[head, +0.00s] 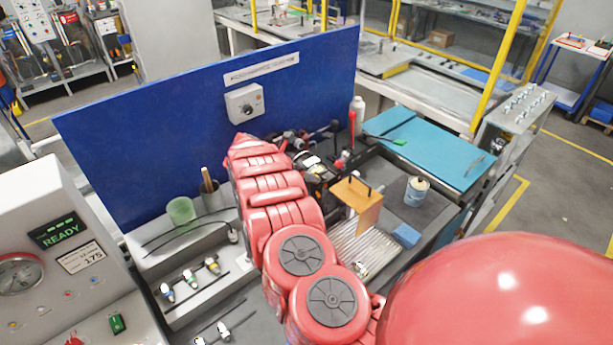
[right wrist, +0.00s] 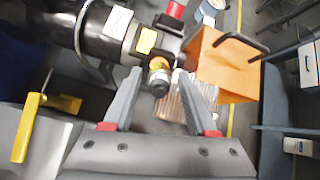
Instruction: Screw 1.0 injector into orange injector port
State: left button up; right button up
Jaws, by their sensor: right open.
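In the right wrist view my right gripper (right wrist: 158,78) is open, its two grey fingers on either side of a short dark-tipped fitting with an orange-yellow ring (right wrist: 158,70). The fitting sits at the end of a black cylindrical assembly (right wrist: 105,30); I cannot tell whether it is an injector or a port, or whether a finger touches it. In the head view my red right arm hides the gripper and most of this spot. Several small injectors with coloured bands (head: 189,278) stand on the grey bench at lower left; their markings are unreadable. My left gripper is not in view.
An orange plate (head: 364,208) stands right of the assembly and close to the right finger in the wrist view (right wrist: 225,68). A blue panel (head: 150,130) rises behind. A can (head: 416,192), a blue block (head: 406,235) and a green cup (head: 181,210) stand nearby.

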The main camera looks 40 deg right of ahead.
jog(key=n+b, duration=0.1)
jog(key=n, duration=0.3)
jog(key=shift+d+f+b, duration=0.15)
jog(key=shift+b, duration=0.25)
jog(key=shift+n, duration=1)
jog(key=shift+r+n+p, duration=0.2)
jog(key=shift+n+p, duration=0.2)
jog(key=shift+n, duration=0.4)
jog(key=shift+f+n, duration=0.1)
jog(key=shift+n, duration=0.7)
